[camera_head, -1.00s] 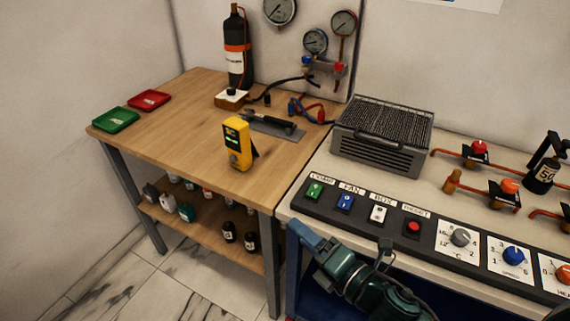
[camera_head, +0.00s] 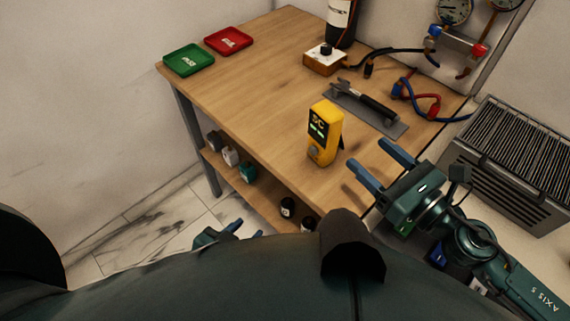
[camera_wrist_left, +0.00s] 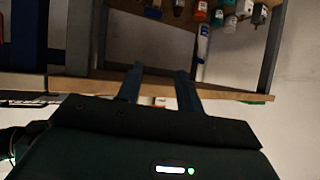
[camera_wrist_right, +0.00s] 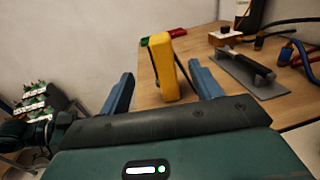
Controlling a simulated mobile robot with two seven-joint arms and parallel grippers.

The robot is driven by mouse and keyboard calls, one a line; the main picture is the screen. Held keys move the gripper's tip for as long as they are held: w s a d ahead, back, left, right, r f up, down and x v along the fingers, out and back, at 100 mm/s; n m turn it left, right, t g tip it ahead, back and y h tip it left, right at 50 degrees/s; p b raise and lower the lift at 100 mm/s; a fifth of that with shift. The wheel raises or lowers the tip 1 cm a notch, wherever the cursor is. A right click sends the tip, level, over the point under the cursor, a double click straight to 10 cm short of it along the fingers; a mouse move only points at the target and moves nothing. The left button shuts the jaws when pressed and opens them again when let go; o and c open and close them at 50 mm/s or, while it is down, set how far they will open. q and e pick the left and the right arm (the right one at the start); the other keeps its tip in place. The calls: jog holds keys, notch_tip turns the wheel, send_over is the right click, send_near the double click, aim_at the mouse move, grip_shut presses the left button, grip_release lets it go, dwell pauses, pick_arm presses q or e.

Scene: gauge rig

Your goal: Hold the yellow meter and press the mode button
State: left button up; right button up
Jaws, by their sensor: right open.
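The yellow meter (camera_head: 325,132) stands upright on the wooden table near its front right edge, with a dark display and a round grey button (camera_head: 315,152) on its face. My right gripper (camera_head: 372,160) is open and empty, just right of the meter. In the right wrist view the meter (camera_wrist_right: 164,68) shows beyond and between the open fingers (camera_wrist_right: 163,88), apart from them. My left gripper (camera_head: 236,228) is low in front of the table, mostly hidden by my body in the head view. In the left wrist view its two fingers (camera_wrist_left: 160,82) are spread with nothing between them.
A trowel (camera_head: 366,105) lies behind the meter. A green tray (camera_head: 189,58) and a red tray (camera_head: 229,41) sit at the far left. A grey grill box (camera_head: 515,160) stands right. Bottles (camera_head: 288,207) stand on the lower shelf. The table left of the meter is clear.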

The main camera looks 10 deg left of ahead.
aim_at(337, 125)
pick_arm(q)
jog(key=w+d+r+m+h, duration=0.1)
jog(key=w+r+m+h, duration=0.3)
jog(key=m, duration=1.1)
jog(key=w+d+r+m+t+h, duration=0.1)
jog(key=w+r+m+h, duration=0.3)
jog(key=m, duration=1.1)
jog(key=shift+w+d+r+t+h, duration=0.3)
jog(key=shift+d+r+h, duration=0.1)
jog(key=shift+d+r, duration=0.2)
pick_arm(e)
jog(key=x, duration=1.3)
jog(key=shift+w+a+f, duration=0.1)
jog(key=shift+w, duration=0.15)
jog(key=shift+c, duration=0.3)
pick_arm(q)
jog(key=shift+c, duration=0.3)
pick_arm(e)
jog(key=c, duration=1.1)
pick_arm(q)
grip_shut()
pick_arm(e)
jog(key=shift+c, duration=0.2)
